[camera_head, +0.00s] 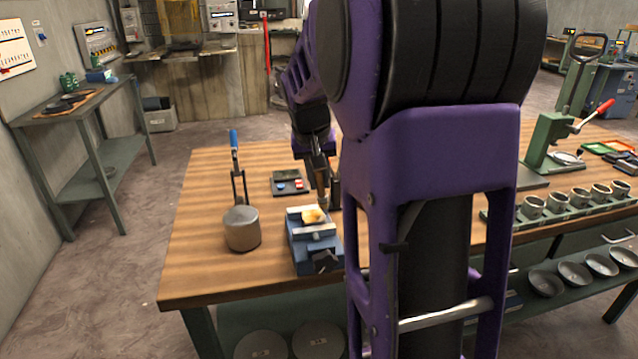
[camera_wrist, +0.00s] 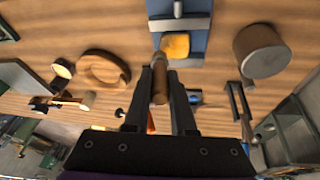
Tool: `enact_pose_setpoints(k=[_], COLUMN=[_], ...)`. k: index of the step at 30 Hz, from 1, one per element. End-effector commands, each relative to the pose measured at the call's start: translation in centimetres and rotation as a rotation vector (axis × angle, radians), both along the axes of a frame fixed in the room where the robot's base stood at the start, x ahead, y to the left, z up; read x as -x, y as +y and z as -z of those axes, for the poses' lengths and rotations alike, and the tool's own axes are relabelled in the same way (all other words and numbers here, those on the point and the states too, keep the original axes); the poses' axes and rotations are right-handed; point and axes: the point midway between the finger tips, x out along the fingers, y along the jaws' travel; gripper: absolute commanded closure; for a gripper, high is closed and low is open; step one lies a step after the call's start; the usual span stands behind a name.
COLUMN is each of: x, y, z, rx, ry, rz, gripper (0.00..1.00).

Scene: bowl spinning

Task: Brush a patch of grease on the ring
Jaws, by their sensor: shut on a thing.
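My gripper (camera_wrist: 166,88) is shut on a brown wooden handle (camera_wrist: 159,91), which looks like the brush's. The brush's far end lies close to a yellow-orange piece (camera_wrist: 177,46) on a blue vise (camera_wrist: 190,16); I cannot tell whether they touch. In the head view the yellow piece (camera_head: 314,215) is on top of the vise (camera_head: 306,255), below my gripper (camera_head: 321,198). A round wooden ring-like thing (camera_wrist: 82,66) lies to the left in the wrist view, apart from the gripper. I cannot make out which part is the ring or any grease patch.
A grey cylinder (camera_head: 242,230) stands left of the vise on the wooden table (camera_head: 200,200), with a blue-handled tool (camera_head: 234,140) behind it. A dark tray (camera_head: 290,187) lies behind the vise. A green lever press (camera_head: 550,140) and a row of cups (camera_head: 532,207) are at the right.

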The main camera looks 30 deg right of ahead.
Motion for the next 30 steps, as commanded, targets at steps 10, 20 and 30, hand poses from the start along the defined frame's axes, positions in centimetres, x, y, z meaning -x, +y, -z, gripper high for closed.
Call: enact_pose_setpoints(k=[10, 20, 30], x=[-0.2, -0.4, -0.4], y=[-0.1, -0.3, -0.3], z=[-3.6, -6.0, -6.1], rx=[0.0, 0.0, 0.0], ry=[-0.001, -0.001, -0.001], rz=[-0.001, -0.005, -0.005], gripper=[1.0, 1.0, 1.0])
